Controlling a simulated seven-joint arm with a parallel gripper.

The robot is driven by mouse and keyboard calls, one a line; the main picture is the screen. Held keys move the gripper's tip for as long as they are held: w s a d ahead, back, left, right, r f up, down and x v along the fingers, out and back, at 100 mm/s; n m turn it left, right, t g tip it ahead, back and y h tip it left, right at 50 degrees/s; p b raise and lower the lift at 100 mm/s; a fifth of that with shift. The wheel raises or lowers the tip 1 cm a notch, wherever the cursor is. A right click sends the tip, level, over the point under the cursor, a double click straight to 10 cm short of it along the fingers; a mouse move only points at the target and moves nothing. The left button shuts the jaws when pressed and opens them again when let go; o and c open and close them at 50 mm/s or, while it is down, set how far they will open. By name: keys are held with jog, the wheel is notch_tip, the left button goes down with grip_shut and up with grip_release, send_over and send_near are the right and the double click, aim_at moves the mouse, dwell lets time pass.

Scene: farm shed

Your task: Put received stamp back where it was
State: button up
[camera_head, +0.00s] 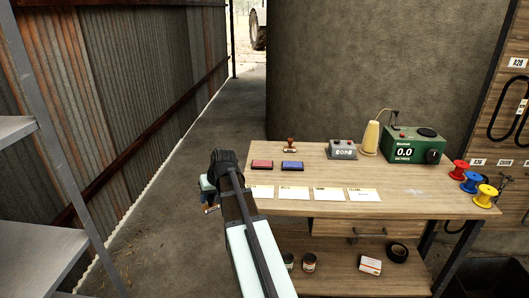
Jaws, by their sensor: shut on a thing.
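My gripper (207,200) is at the left, beside the left edge of the wooden table and partly hidden by my own arm. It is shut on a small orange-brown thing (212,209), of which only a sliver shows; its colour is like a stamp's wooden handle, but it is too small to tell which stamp. A stamp with a brown knob handle (291,144) stands upright at the back left of the table (420,207). In front of it lie a red ink pad (262,164) and a blue ink pad (292,165). No label can be read on either stamp.
White cards (330,194) lie in a row along the table front. A grey counter box (342,149), a yellow cone (371,137), a green meter (414,145) and coloured spools (471,181) stand to the right. Bare tabletop lies around the standing stamp. A metal shelf (30,240) is at far left.

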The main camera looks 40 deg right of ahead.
jog(key=w+d+r+m+h, duration=0.1)
jog(key=w+d+r+m, duration=0.15)
jog(key=w+d, duration=0.85)
jog(key=w+d+r+m+h, duration=0.1)
jog(key=w+d+r+m, duration=0.2)
jog(key=d, duration=1.5)
jog(key=w+d+r+m+h, duration=0.1)
jog(key=w+d+r, duration=0.5)
jog(key=d, duration=0.9)
jog(key=shift+m+h, duration=0.3)
jog(key=shift+m, duration=0.45)
jog(key=shift+w+f, duration=0.15)
jog(key=shift+f, duration=2.65)
jog(key=shift+w+f, duration=0.1)
jog(key=shift+f, duration=2.7)
jog(key=shift+f, duration=0.1)
jog(key=o, duration=0.9)
jog(key=shift+c, duration=0.2)
jog(key=v, duration=1.2)
jog(key=shift+w+r, duration=0.15)
jog(key=shift+r, duration=0.05)
